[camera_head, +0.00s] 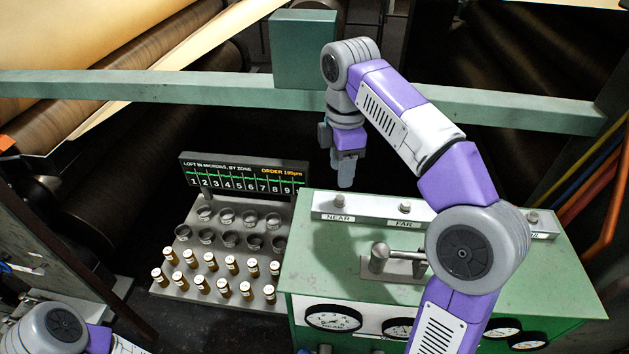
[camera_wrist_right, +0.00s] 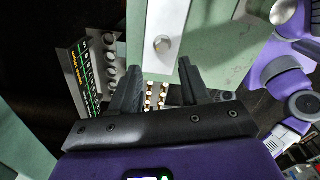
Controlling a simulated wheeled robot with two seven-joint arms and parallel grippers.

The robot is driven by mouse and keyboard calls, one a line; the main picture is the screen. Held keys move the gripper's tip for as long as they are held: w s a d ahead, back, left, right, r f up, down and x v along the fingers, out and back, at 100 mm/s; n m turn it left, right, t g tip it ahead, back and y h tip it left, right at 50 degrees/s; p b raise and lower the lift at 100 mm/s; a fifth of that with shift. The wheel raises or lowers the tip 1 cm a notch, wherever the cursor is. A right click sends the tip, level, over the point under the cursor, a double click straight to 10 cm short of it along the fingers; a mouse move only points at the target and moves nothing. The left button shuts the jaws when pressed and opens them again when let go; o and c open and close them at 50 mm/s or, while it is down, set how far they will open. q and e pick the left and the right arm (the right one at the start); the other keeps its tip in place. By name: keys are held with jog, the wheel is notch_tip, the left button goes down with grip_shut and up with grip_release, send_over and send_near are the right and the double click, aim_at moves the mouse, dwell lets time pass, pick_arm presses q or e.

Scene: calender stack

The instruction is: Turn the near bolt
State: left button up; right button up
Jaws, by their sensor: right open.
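The near bolt (camera_head: 340,200) is a small round grey head on the pale strip above the NEAR label, at the left end of the green cabinet's top. In the right wrist view the bolt (camera_wrist_right: 163,44) shows beyond my fingertips, roughly in line with the gap between them. My right gripper (camera_head: 346,184) points down close to the bolt in the head view. Its two dark fingers (camera_wrist_right: 158,75) stand apart with nothing between them. I see no contact with the bolt. My left gripper is out of view; only part of my left arm shows at bottom left.
A FAR bolt (camera_head: 405,207) and another bolt (camera_head: 532,217) sit along the strip. A rack (camera_head: 172,287) of small vials and a display (camera_head: 245,175) stand left. A green beam (camera_head: 215,91) crosses behind.

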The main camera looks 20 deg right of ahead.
aim_at(340, 197)
jog(key=f, duration=0.1)
jog(key=f+b, duration=0.1)
jog(key=f, duration=0.3)
jog(key=shift+s+f, duration=0.2)
jog(key=shift+s, duration=0.2)
jog(key=shift+w+f+b, duration=0.15)
jog(key=shift+f+b, duration=0.25)
jog(key=shift+f, duration=0.3)
grip_shut()
